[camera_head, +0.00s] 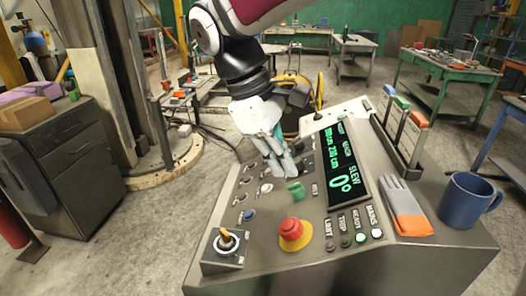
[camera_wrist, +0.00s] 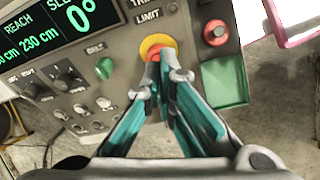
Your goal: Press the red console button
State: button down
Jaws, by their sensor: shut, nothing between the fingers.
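The red console button (camera_head: 291,229) is a mushroom head on a yellow collar, near the front of the sloping grey console (camera_head: 330,262). My gripper (camera_head: 288,170) is shut and empty, pointing down over the console behind the button and near a green knob (camera_head: 296,190). In the head view its tips are apart from the red button. In the wrist view the shut fingertips (camera_wrist: 157,62) overlap the near part of the red button (camera_wrist: 160,54), hiding some of it. The yellow collar (camera_wrist: 150,44) shows around it. The exact height of the tips above the panel is unclear.
A lit display (camera_head: 342,165) lies right of my gripper. A glove (camera_head: 405,208) and blue mug (camera_head: 468,200) sit at the right. The wrist view shows another red knob (camera_wrist: 215,33) on a grey part beside the console.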

aim_at(288, 225)
jog(key=w+a+f+n+h, duration=0.1)
jog(key=w+a+f+n, duration=0.2)
jog(key=a, duration=0.3)
jog(key=shift+w+a+f+n+g+h, duration=0.3)
jog(key=shift+f+g, duration=0.1)
jog(key=shift+f, duration=0.25)
jog(key=shift+d+f, duration=0.1)
jog(key=p+x, duration=0.2)
jog(key=x, duration=1.2)
jog(key=shift+p, duration=0.35)
